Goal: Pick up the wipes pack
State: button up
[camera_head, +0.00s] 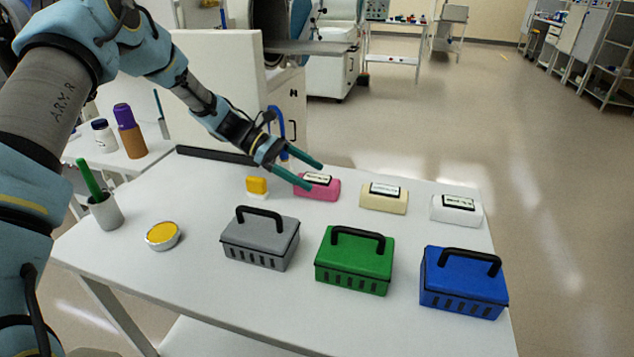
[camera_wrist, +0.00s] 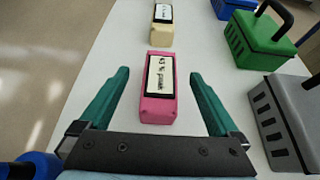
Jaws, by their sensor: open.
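Three soft-looking packs with labelled black-framed tops lie in a row on the white table: a pink pack (camera_head: 318,191), a cream pack (camera_head: 384,200) and a white pack (camera_head: 457,211). The labels are too small to read surely. My gripper (camera_head: 315,177) is open, its two green fingers reaching over the pink pack. In the wrist view, the pink pack (camera_wrist: 158,108) lies between the spread fingers (camera_wrist: 160,73), with a gap on each side, and nothing is held. The cream pack (camera_wrist: 161,34) shows beyond it.
Grey (camera_head: 260,240), green (camera_head: 354,262) and blue (camera_head: 463,285) handled boxes stand along the front of the table (camera_head: 200,275). A yellow-topped item (camera_head: 257,187) sits left of the pink pack. A round yellow-filled dish (camera_head: 162,236) and a cup (camera_head: 104,212) stand at left.

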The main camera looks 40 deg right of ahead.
jog(key=shift+p+x, duration=0.35)
jog(key=shift+x, duration=1.1)
jog(key=shift+c, duration=0.3)
grip_shut()
